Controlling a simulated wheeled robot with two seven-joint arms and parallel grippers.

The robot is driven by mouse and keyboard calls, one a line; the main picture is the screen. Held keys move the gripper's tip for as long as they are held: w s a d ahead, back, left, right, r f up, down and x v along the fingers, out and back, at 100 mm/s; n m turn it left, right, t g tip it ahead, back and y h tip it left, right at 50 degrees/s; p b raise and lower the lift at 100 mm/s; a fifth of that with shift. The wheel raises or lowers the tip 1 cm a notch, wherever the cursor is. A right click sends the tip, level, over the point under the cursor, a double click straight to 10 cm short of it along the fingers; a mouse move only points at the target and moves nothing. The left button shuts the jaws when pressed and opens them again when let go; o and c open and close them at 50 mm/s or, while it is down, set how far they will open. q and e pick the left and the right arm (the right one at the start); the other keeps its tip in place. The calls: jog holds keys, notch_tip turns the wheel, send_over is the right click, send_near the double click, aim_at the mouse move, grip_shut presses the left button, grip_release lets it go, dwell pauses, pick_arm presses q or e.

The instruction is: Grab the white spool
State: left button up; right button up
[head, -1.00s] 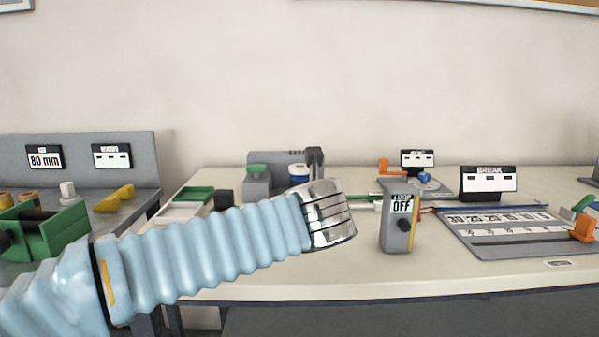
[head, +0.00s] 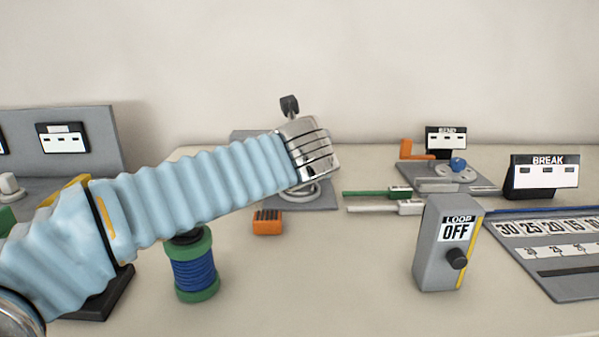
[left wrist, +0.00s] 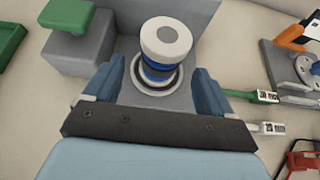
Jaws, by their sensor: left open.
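The white spool (left wrist: 165,42), with a white top flange and blue wire, stands upright in a dark ring on a grey fixture (left wrist: 85,50) in the left wrist view. My left gripper (left wrist: 160,68) is open, with one blue finger on each side of the spool's near side. In the head view my left gripper (head: 314,152) covers the spool, above the grey fixture (head: 322,203). My right gripper is not in view.
A green spool with blue wire (head: 194,265) stands below my left arm. An orange block (head: 267,222), a grey LOOP OFF box (head: 437,245), green and white tagged strips (head: 378,193) and a BREAK sign (head: 543,177) share the table. The table's front middle is clear.

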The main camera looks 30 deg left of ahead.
pick_arm(q)
jog(key=x, duration=0.7)
jog(key=shift+w+d+r, duration=0.1)
jog(key=shift+r, duration=0.05)
jog(key=c, duration=1.1)
jog(key=shift+c, duration=1)
jog(key=shift+r, duration=0.15)
